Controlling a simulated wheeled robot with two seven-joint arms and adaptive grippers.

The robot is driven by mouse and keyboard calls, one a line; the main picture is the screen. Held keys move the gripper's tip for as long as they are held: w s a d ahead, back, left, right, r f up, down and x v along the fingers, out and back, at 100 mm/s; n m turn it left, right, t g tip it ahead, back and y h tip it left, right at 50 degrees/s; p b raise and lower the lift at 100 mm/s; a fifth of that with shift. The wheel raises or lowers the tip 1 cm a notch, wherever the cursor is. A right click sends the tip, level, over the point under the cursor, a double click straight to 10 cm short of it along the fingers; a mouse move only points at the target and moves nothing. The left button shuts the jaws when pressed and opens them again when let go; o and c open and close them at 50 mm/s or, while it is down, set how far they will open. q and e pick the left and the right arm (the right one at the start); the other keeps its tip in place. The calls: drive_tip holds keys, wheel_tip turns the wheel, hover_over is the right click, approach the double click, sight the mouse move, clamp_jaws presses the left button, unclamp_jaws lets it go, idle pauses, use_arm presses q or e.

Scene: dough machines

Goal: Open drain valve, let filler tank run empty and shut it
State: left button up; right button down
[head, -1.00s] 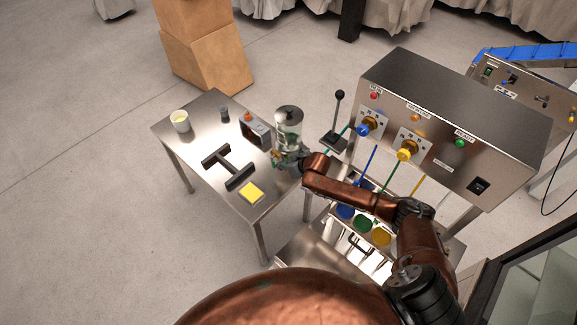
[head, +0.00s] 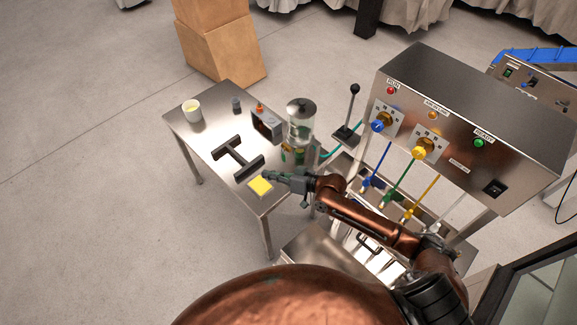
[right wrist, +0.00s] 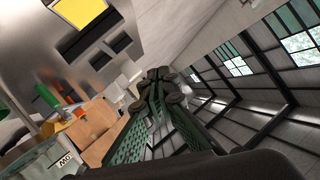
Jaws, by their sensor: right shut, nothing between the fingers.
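The filler tank (head: 301,122), a clear cylinder with a metal lid, stands at the right edge of the small steel table in the head view. Its lower fittings (head: 291,154) show small green and yellow parts. The drain valve's position is too small to tell. My right gripper (head: 268,176) is shut and empty, in front of the tank and apart from it, beside the yellow pad (head: 260,187). Its closed fingers also show in the right wrist view (right wrist: 157,80). My left gripper is not in view.
The steel table (head: 205,150) also holds a white cup (head: 191,110), a small grey cup (head: 236,104), a control box (head: 267,126) and a dark H-shaped frame (head: 238,158). A steel machine with knobs (head: 455,110) stands at right. A black-knobbed lever (head: 352,108) rises between them.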

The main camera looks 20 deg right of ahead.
drive_tip(key=a+r+m+t+y+b, duration=0.1)
drive_tip(key=a+r+m+t, duration=0.1)
drive_tip(key=a+m+t, duration=0.2)
drive_tip(key=s+d+f+m+t+h+b, duration=0.1)
drive_tip(key=s+d+f+m+h+b, duration=0.1)
drive_tip(key=d+f+m+h, duration=0.6)
drive_tip(key=s+d+f+m+h+b, duration=0.1)
drive_tip(key=s+d+f+m+h, duration=0.2)
drive_tip(key=m+h, duration=0.8)
drive_tip(key=m+y+b, duration=0.2)
approach(283, 155)
drive_tip(key=d+f, duration=0.1)
drive_tip(key=w+d+f, duration=0.1)
drive_tip(key=d, duration=0.1)
drive_tip(key=w+d+f, duration=0.1)
drive_tip(key=d, duration=0.1)
drive_tip(key=shift+d+f, duration=0.15)
drive_tip(key=shift+d, duration=0.1)
drive_tip(key=w, duration=0.1)
drive_tip(key=w+a+b, duration=0.1)
drive_tip(key=shift+w+a+f, duration=0.2)
drive_tip(key=shift+w+a, duration=0.1)
drive_tip(key=shift+w, duration=0.05)
use_arm(q)
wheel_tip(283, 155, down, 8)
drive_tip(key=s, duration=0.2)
drive_tip(key=shift+b, duration=0.3)
use_arm(e)
drive_tip(key=shift+w, duration=0.25)
